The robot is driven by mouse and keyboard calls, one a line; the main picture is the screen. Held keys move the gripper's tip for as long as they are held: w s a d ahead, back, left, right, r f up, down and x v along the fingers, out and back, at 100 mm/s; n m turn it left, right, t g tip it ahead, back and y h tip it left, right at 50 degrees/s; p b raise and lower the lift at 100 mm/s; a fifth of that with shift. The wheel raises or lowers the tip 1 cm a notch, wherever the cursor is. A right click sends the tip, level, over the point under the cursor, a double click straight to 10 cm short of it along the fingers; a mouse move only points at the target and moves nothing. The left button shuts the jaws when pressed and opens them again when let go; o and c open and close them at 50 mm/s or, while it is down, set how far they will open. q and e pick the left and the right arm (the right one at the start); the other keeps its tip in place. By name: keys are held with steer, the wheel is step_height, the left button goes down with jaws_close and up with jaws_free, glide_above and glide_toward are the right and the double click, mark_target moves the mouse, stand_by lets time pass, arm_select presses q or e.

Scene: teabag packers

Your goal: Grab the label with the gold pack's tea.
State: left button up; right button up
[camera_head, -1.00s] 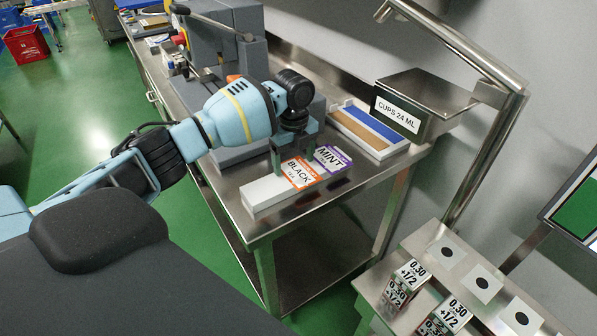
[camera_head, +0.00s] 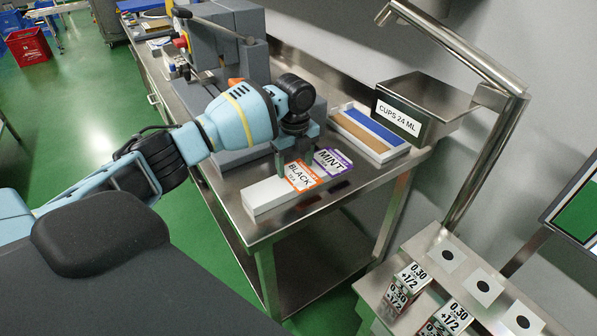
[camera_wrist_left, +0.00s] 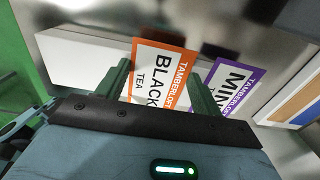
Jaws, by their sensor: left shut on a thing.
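The BLACK tea label (camera_head: 302,177), white with an orange border, is on a long white block at the table's front corner. It also shows in the left wrist view (camera_wrist_left: 152,84), between my two fingers. My left gripper (camera_head: 293,165) is low over the block and shut on the BLACK label; its fingers (camera_wrist_left: 160,85) stand at the label's two sides. The MINT label (camera_head: 333,160), with a purple border, is just to the right, outside the right finger, and slightly turned. It is partly hidden by that finger in the wrist view (camera_wrist_left: 232,85). My right gripper is not in view.
The white block (camera_head: 270,196) has a bare left end. A white tray (camera_head: 378,155) with a blue and a gold-brown strip lies behind, to the right. A steel holder marked CUPS 24 ML (camera_head: 397,115) stands beyond. A grey machine (camera_head: 222,50) is behind my arm.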

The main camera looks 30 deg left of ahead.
mark_target(295, 170)
arm_select(q)
step_height(295, 170, up, 10)
stand_by(0.6)
